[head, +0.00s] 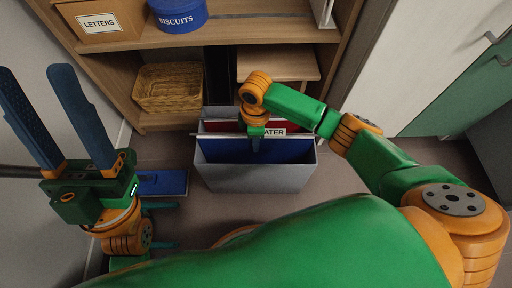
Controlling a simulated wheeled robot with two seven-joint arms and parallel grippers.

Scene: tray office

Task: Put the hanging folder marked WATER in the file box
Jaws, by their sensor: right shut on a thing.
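The hanging folder marked WATER (225,151) is blue, with a white tab on which "ATER" shows; my gripper hides the first letter. The grey file box (250,180) stands on the floor in the middle. The blue folder is upright with its lower part inside the box and its rail near the rim; I cannot tell whether the rail rests on it. My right gripper (255,146) is shut on the folder's top edge near the tab. A red folder (222,127) shows behind it. My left gripper (38,80) is open and empty at the left, pointing up.
A wooden shelf unit stands behind the box, with a LETTERS box (100,20), a blue BISCUITS tin (180,14) and a wicker basket (170,87). A flat blue object (163,182) lies on the floor left of the box. Cabinets stand at the right.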

